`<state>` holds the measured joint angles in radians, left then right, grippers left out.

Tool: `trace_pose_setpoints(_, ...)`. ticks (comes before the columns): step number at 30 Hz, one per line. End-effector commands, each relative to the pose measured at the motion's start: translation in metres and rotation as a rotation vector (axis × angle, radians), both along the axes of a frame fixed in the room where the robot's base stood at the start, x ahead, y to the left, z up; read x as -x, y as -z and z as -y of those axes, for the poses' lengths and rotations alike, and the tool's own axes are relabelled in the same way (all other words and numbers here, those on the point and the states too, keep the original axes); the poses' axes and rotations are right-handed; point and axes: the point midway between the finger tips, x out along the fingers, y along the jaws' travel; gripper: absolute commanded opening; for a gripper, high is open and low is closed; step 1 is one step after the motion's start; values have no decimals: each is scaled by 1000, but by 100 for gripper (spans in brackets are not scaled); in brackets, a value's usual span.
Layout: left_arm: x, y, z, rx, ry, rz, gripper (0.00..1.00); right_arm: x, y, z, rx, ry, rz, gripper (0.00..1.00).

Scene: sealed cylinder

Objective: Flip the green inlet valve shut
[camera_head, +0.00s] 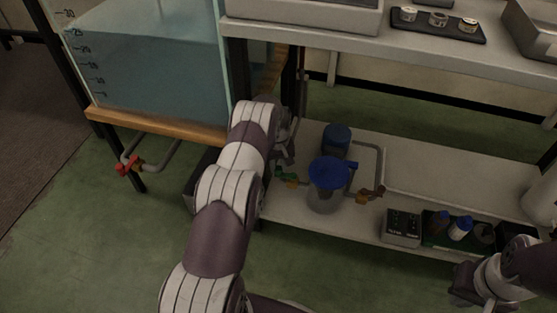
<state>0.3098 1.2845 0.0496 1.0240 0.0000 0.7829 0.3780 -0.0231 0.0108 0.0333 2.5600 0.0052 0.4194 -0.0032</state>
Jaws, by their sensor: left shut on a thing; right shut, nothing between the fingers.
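The green inlet valve (287,177) sits on the pipe at the left of a clear cylinder (324,200) with a blue lid (328,171), on the lower shelf. My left gripper (284,162) reaches down just above the valve, its fingers shut on the green handle; the exact contact is small and partly hidden by my arm. An orange-brown valve (372,194) is on the pipe at the cylinder's right. My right gripper (465,290) is shut and empty at the lower right, away from the cylinder.
A water tank (150,65) stands on a wooden stand at the left, with a red valve (128,165) beneath. The upper bench (400,50) overhangs behind. A blue container (337,138) is behind the cylinder. A control box (402,227) and bottles (460,228) stand at the shelf's front right.

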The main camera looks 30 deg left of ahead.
Motion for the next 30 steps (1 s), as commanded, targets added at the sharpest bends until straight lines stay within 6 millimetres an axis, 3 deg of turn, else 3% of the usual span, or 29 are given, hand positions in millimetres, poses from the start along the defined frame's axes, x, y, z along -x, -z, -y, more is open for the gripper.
trace_pose_setpoints(3,5,-5,3,1,-99,-2,0,0,-16,0,0,0,0,0)
trace_pose_setpoints(12,17,-4,11,1,-386,-2,0,0,-37,0,0,0,0,0)
trace_pose_setpoints(30,31,-1,36,0,-953,-3,0,0,-61,0,0,0,0,0)
